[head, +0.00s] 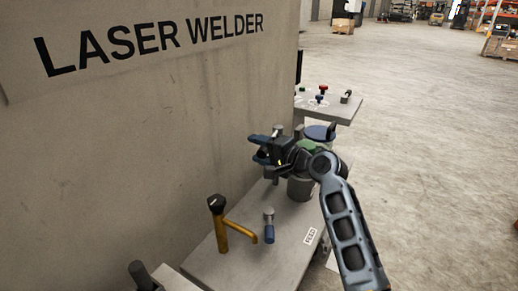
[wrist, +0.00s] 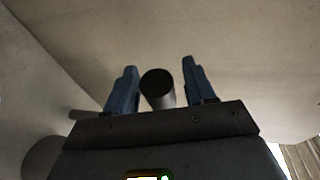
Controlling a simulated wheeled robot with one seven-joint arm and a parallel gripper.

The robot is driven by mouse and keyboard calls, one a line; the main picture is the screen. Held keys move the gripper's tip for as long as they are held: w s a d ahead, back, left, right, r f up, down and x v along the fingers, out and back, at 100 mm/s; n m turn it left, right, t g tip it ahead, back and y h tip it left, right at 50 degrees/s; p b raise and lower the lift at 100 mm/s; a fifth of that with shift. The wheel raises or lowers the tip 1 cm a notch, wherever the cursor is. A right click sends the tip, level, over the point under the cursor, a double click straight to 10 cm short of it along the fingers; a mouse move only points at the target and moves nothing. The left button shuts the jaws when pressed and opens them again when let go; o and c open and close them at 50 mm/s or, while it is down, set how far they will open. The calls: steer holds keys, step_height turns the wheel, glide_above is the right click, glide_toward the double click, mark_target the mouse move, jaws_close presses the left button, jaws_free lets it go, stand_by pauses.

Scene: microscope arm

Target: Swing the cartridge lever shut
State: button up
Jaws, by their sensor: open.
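My gripper (head: 255,149) is open above the far part of the grey bench, its blue fingers pointing left toward the wall. In the wrist view a dark, round-ended handle (wrist: 157,86) stands between the two spread fingers, nearer the left one, with a gap on each side. It looks like the grip of the cartridge lever, but I cannot tell for sure. In the head view a grey upright piece (head: 275,174) shows just below the gripper. My gripper and wrist hide most of the lever's mounting there.
A yellow post with a side arm and black knob (head: 216,204) stands on the near bench (head: 255,265). A blue-and-grey handle (head: 269,228) is beside it. A grey cylinder (head: 300,188) stands under my wrist. The laser welder wall (head: 150,130) bounds the left; open floor lies right.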

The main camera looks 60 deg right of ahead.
steer(key=shift+w, duration=0.15)
steer(key=shift+c, duration=0.4)
jaws_close()
steer(key=shift+f, duration=0.1)
